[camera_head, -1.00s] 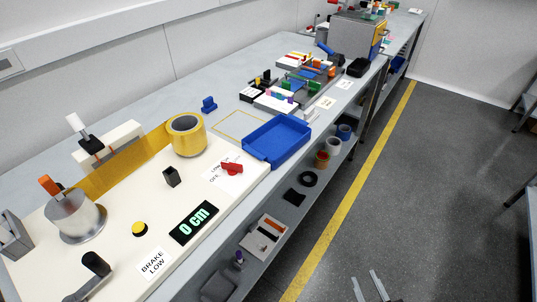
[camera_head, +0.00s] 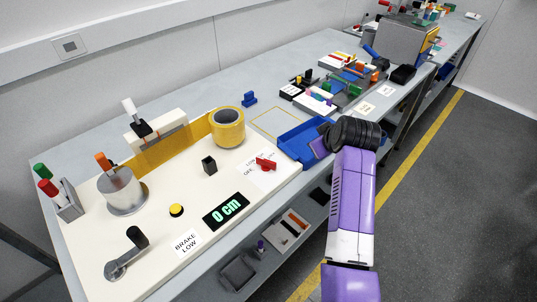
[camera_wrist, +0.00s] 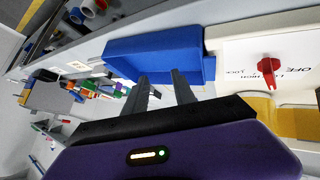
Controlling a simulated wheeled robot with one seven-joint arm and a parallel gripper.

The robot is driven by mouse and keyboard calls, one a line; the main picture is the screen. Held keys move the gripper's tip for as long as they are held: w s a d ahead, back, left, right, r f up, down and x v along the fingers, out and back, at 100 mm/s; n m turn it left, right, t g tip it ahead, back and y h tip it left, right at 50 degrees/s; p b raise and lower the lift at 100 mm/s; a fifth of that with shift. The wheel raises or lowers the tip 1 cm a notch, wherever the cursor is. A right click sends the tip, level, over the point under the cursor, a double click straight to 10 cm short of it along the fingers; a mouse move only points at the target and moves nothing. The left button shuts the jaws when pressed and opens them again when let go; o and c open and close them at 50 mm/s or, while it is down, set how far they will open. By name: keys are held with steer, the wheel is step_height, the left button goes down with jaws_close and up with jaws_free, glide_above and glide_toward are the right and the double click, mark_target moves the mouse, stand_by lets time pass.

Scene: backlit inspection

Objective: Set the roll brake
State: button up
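The red brake knob (camera_head: 265,163) sits on a white label with printed settings, near the right end of the cream board (camera_head: 190,265). It also shows in the wrist view (camera_wrist: 268,68), where the label's words are only partly readable. A card reads "BRAKE LOW" (camera_head: 186,242). The yellow roll (camera_head: 229,130) stands behind the knob, its film (camera_head: 165,150) running left to a metal drum (camera_head: 122,192). My gripper (camera_wrist: 161,76) is open and empty, its fingers apart over the blue tray's (camera_wrist: 155,50) edge. In the head view its fingers are hidden.
The blue tray (camera_head: 290,150) lies just right of the board. A black post (camera_head: 209,165), yellow button (camera_head: 176,210), "0 cm" display (camera_head: 226,211) and crank (camera_head: 126,255) stand on the board. A pen holder (camera_head: 68,207) is at its left end. Blocks crowd the bench farther back.

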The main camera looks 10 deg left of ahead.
mark_target(266, 160)
steer(key=a+n+g, duration=0.1)
steer(key=a, duration=0.1)
steer(key=s+a+r+n+g+y, duration=0.1)
steer(key=a, duration=0.1)
steer(key=s+a+n+g, duration=0.1)
steer(key=a, duration=0.1)
steer(key=shift+s+a+r+g, duration=0.25)
steer(key=shift+a+r+g, duration=0.1)
steer(key=shift+g, duration=0.05)
steer(key=s+a+r+n+g+y, duration=0.1)
steer(key=s+a+r+n+g, duration=0.2)
steer(key=s+a+g, duration=0.15)
steer(key=shift+t, duration=0.45)
steer(key=x, duration=0.5)
steer(key=p+x, duration=0.1)
steer(key=x, duration=0.2)
steer(key=shift+a+r, duration=0.15)
steer(key=shift+a, duration=0.15)
jaws_close()
